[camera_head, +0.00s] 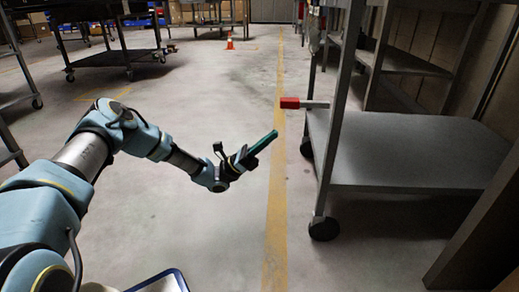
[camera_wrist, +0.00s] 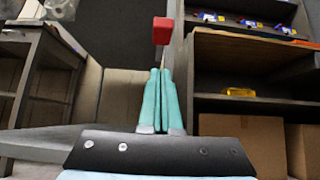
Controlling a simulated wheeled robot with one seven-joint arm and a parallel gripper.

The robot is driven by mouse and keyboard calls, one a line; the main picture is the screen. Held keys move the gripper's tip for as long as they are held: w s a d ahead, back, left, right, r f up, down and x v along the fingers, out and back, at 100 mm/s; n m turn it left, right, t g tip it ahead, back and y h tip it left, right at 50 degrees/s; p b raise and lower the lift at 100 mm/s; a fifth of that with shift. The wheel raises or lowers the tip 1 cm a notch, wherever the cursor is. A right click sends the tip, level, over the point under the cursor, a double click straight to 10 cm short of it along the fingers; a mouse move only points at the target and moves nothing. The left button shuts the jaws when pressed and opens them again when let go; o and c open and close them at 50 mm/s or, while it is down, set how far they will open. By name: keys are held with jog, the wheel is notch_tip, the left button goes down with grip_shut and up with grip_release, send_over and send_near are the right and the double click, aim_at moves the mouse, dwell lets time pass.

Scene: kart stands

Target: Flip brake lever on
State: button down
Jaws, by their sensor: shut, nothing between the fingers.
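The brake lever has a red block-shaped handle (camera_head: 290,103) on a pale bar that sticks out to the left from the grey cart (camera_head: 408,150). My gripper (camera_head: 274,135), with teal fingers, is shut and empty. In the head view its tips are below and slightly left of the red handle, with a visible gap. In the wrist view the red handle (camera_wrist: 163,31) appears straight beyond my closed fingertips (camera_wrist: 160,71). Its thin bar is mostly hidden behind the fingers there. I cannot tell the exact depth between them.
A dark wheeled cart (camera_head: 110,58) stands at the back left. An orange cone (camera_head: 230,43) is on the floor far off. The floor around the yellow line (camera_head: 275,220) is clear. In the wrist view, shelves with boxes (camera_wrist: 255,140) are at the right.

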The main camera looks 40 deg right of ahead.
notch_tip(320, 180, up, 6)
jog(key=s+d+b, duration=0.1)
jog(key=d+b, duration=0.1)
jog(key=shift+s+r+b, duration=0.25)
jog(key=shift+b, duration=0.05)
jog(key=shift+a+r, duration=0.1)
jog(key=shift+r, duration=0.05)
notch_tip(320, 180, up, 10)
jog(key=r+t+y+p, duration=0.1)
jog(key=t+y+p, duration=0.55)
jog(key=p, duration=1.85)
send_over(286, 99)
jog(key=shift+w+a+f+g, duration=0.25)
jog(key=shift+w+a+g, duration=0.15)
jog(key=shift+g, duration=0.05)
jog(key=shift+s+d+r+y+p, duration=0.25)
jog(key=shift+s+d+r+p, duration=0.15)
jog(key=shift+p, duration=0.85)
jog(key=shift+d+r, duration=0.1)
jog(key=shift+r, duration=0.15)
